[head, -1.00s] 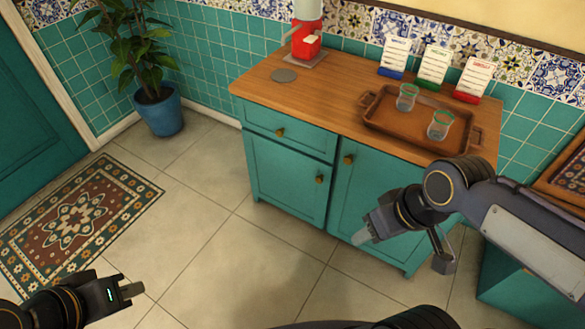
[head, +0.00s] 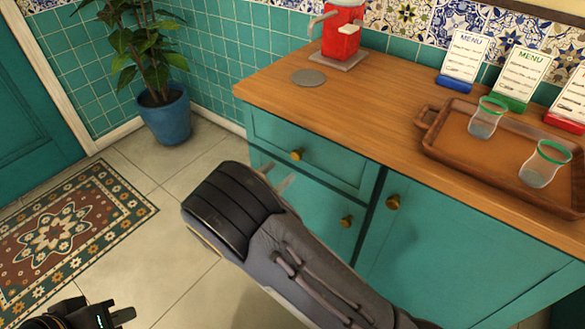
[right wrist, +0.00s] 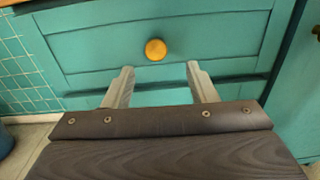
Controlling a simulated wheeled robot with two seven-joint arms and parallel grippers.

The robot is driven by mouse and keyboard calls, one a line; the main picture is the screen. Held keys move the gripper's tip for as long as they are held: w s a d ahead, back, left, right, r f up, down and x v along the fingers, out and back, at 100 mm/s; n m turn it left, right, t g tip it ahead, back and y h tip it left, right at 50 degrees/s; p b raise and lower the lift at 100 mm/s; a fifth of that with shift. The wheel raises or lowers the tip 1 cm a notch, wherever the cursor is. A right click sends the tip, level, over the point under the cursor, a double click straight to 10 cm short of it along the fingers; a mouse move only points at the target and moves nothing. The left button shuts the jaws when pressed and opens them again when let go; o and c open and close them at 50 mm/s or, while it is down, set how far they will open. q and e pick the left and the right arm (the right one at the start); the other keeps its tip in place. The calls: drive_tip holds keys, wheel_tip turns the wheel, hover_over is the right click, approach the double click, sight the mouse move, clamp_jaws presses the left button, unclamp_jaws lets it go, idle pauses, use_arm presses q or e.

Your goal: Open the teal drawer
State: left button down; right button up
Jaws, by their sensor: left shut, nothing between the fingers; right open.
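The teal drawer (head: 313,155) is closed at the top left of the teal cabinet, with a round brass knob (head: 296,154) on its front. In the right wrist view the drawer front (right wrist: 90,45) fills the upper part and the knob (right wrist: 155,49) sits beyond and between the fingertips. My right gripper (right wrist: 160,80) is open and empty, pointing at the drawer just short of the knob. In the head view its fingers (head: 276,176) show in part beside the drawer's lower left. My left gripper (head: 122,314) is shut and empty at the bottom left, far from the cabinet.
Below the drawer is a door with a brass knob (head: 346,221); a larger door (head: 450,240) stands to its right. The wooden top (head: 375,100) holds a brown tray (head: 432,120) with two glasses, menu cards and a red dispenser (head: 341,40). A potted plant (head: 166,115) stands left.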

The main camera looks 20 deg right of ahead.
sight(295, 157)
drive_tip(key=b+x, duration=0.1)
drive_tip(key=x, duration=0.6)
drive_tip(key=shift+w, duration=0.4)
clamp_jaws()
